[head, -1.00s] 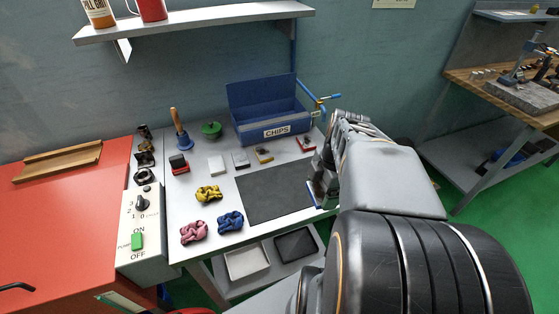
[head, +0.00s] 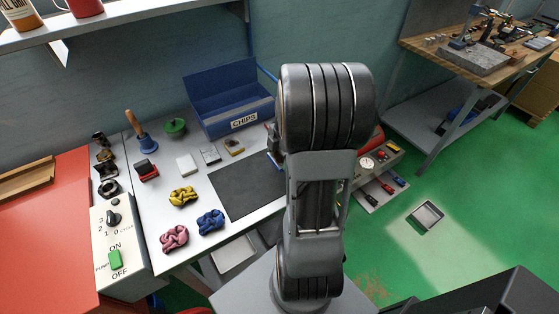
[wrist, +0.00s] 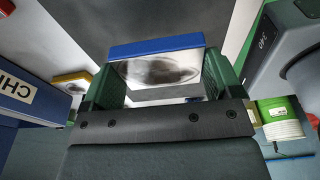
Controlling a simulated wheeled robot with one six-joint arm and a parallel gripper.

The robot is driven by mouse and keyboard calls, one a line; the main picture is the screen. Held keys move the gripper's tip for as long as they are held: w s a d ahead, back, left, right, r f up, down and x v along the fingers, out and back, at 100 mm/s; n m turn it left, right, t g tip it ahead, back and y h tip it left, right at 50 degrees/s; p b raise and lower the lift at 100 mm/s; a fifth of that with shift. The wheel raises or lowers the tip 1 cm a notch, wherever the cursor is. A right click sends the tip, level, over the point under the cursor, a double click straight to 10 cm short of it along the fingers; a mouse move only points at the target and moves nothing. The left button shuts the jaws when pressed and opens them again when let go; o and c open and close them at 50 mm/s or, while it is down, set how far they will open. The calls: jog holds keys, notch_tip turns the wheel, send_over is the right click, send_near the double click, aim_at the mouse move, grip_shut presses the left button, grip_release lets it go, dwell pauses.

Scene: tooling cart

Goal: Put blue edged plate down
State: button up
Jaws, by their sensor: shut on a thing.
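The blue edged plate (wrist: 160,72) shows in the wrist view as a shiny metal plate with a blue strip along its far edge. My gripper (wrist: 160,82) is shut on it, with one green finger at each side. Beyond it in the wrist view is the dark mat (wrist: 150,22); I cannot tell how high the plate is above the surface. In the head view the dark grey mat (head: 240,192) lies on the white bench, and my arm hides most of the gripper and the plate.
A blue CHIPS bin (head: 240,123) stands behind the mat. Yellow (head: 183,196), blue (head: 210,222) and pink (head: 174,238) cloths lie left. The visible mat is clear.

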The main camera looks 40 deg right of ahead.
aim_at(280, 161)
jog(key=shift+w+d+f, duration=0.3)
jog(key=shift+w+f, duration=0.35)
jog(key=shift+f, duration=1.7)
jog(key=shift+f, duration=0.1)
jog(key=shift+f, duration=0.15)
jog(key=o, duration=1.1)
